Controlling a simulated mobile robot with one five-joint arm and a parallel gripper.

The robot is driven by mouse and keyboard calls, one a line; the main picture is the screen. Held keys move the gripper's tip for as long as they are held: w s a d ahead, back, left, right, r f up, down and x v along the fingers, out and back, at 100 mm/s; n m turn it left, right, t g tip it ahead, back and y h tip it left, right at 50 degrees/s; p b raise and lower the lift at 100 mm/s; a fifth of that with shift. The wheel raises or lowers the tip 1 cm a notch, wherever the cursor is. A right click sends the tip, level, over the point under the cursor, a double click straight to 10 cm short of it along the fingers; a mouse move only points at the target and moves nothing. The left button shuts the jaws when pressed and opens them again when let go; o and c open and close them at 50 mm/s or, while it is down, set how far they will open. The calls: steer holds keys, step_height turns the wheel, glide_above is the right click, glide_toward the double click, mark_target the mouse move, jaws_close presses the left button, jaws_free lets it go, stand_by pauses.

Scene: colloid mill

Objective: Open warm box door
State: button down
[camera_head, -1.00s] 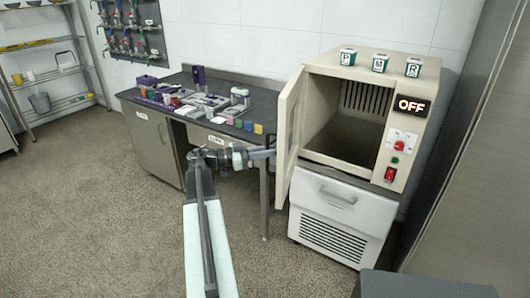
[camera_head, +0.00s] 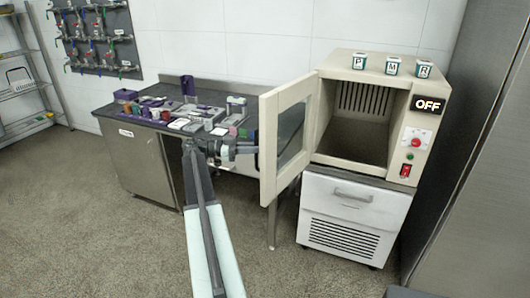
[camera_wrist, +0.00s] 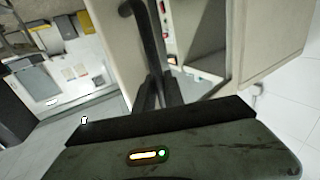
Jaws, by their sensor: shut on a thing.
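The warm box (camera_head: 385,85) is a cream cabinet on the right, with a dark empty chamber. Its door (camera_head: 268,150) stands swung open to the left, with a window in it. My gripper (camera_head: 245,150) reaches the outer side of the door. In the wrist view my gripper (camera_wrist: 162,95) is shut on the dark door handle (camera_wrist: 148,40), and the door panel (camera_wrist: 112,45) is beside it. The fingertips are partly hidden in the head view.
The box rests on a white base unit (camera_head: 352,212) with a drawer. A dark-topped bench (camera_head: 110,110) with coloured items stands left of the door. Several lettered cubes (camera_head: 393,66) sit on the box. A grey panel (camera_head: 480,160) is at right. The floor (camera_head: 80,220) is clear at left.

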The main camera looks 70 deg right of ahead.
steer(key=shift+s+a+f, duration=0.1)
steer(key=shift+a, duration=0.05)
steer(key=c, duration=1.4)
jaws_free()
steer(key=shift+c, duration=0.2)
steer(key=v, duration=0.7)
steer(key=shift+w, duration=0.4)
steer(key=shift+a, duration=0.1)
